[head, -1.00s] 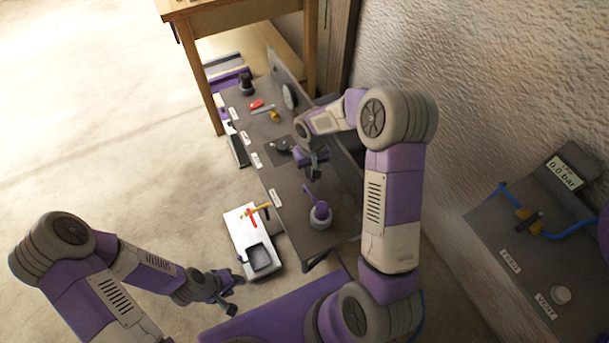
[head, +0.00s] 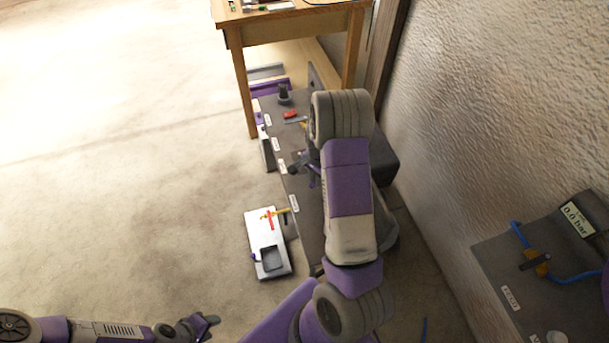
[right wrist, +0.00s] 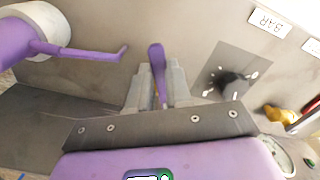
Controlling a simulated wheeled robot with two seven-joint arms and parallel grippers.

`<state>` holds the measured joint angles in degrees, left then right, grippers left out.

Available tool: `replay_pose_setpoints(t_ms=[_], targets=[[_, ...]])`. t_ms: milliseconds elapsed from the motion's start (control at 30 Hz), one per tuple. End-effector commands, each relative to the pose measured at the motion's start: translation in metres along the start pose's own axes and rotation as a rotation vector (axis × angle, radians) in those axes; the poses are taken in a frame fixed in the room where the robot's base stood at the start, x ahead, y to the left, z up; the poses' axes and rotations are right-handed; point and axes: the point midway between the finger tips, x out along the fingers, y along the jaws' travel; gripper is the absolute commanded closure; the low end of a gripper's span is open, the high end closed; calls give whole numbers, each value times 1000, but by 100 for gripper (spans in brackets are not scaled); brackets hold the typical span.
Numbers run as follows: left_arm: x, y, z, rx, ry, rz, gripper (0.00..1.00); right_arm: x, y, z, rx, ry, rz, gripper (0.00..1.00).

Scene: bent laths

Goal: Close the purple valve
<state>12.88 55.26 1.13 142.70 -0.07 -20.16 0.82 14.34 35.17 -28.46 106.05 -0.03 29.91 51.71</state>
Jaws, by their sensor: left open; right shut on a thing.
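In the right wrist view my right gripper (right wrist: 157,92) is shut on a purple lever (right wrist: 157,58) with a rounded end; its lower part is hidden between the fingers. Left of it a purple crank (right wrist: 95,53) with a thin bent rod sits on a pale grey round base (right wrist: 40,25), apart from my fingers. I cannot tell for sure which of these is the purple valve. In the head view my right gripper (head: 313,172) is over the grey panel bench (head: 308,222), partly hidden by my right arm. My left gripper (head: 212,322) is open and empty above the floor.
A black knob (right wrist: 232,82) on a dark plate is right of my fingers. A white box (head: 258,232) stands beside the bench. A wooden table (head: 290,27) is at the back. The floor at left is clear.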

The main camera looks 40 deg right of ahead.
Motion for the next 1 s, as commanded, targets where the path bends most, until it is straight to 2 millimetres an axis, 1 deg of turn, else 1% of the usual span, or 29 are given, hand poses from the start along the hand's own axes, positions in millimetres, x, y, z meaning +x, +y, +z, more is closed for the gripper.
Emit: replay_pose_setpoints(t_ms=[33, 200, 500, 733, 1000], targets=[[-6, 2, 0, 0, 0, 0, 57, -3, -1, -1, 47, 0, 2, 100], [-17, 6, 1, 0, 0, 0, 57, -2, -7, -4, 200, 1, 3, 100], [-29, 11, 1, 0, 0, 0, 57, -1, -19, -7, 399, 2, 2, 100], [-34, 13, 2, 0, 0, 0, 57, 0, -23, -9, 480, 2, 1, 100], [-35, 13, 2, 0, 0, 0, 57, 0, -24, -10, 510, 1, 1, 100]])
